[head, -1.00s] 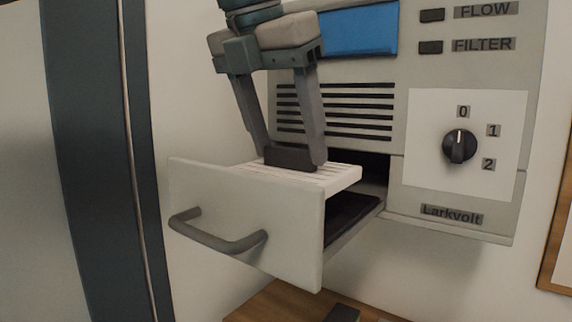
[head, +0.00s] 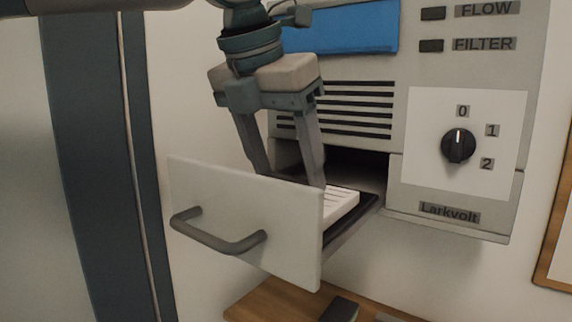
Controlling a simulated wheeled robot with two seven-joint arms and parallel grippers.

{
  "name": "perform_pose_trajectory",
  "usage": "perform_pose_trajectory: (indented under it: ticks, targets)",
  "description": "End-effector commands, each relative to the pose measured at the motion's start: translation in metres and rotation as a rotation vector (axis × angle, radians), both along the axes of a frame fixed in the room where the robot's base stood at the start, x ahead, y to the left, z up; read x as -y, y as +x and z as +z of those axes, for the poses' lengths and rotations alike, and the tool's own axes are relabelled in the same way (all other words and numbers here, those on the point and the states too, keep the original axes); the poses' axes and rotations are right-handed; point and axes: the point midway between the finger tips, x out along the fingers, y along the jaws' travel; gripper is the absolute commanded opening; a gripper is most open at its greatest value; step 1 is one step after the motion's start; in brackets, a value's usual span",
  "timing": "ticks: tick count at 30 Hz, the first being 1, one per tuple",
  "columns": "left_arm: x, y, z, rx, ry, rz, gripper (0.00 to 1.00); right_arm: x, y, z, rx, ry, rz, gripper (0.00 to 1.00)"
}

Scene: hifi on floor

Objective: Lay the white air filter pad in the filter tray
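The white slatted air filter pad (head: 342,204) sits low inside the pulled-out filter tray, with its right part showing above the tray's dark inner edge. The tray's pale front panel (head: 225,215) with its grey handle hides the rest of the pad and its black grip block. My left gripper (head: 288,180) reaches down behind the front panel, above the pad. Its fingertips are hidden, but its finger spacing looks unchanged from when it held the block, so it appears shut on the pad. My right gripper is not seen.
The grey Larkvolt unit (head: 450,212) has a vent grille, a blue panel (head: 340,28) and a dial (head: 458,146) pointing to 0. The opening behind the tray is dark. A wooden surface (head: 270,298) lies below, with a dark object (head: 340,308) on or above it.

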Motion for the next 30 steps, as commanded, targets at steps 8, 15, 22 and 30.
perform_pose_trajectory:
  ticks: [8,15,22,30]
  targets:
    - [0.0,0.0,-0.002,0.0,0.0,0.0,0.81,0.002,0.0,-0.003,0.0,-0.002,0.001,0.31]
    - [0.0,0.0,-0.002,0.0,0.0,0.0,0.81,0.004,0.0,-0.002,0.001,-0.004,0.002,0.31]
    - [-0.001,-0.001,0.004,0.001,-0.001,0.001,0.81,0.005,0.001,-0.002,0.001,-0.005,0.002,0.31]
    - [-0.009,-0.012,0.038,0.003,-0.004,0.001,0.81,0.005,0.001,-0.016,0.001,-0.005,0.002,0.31]
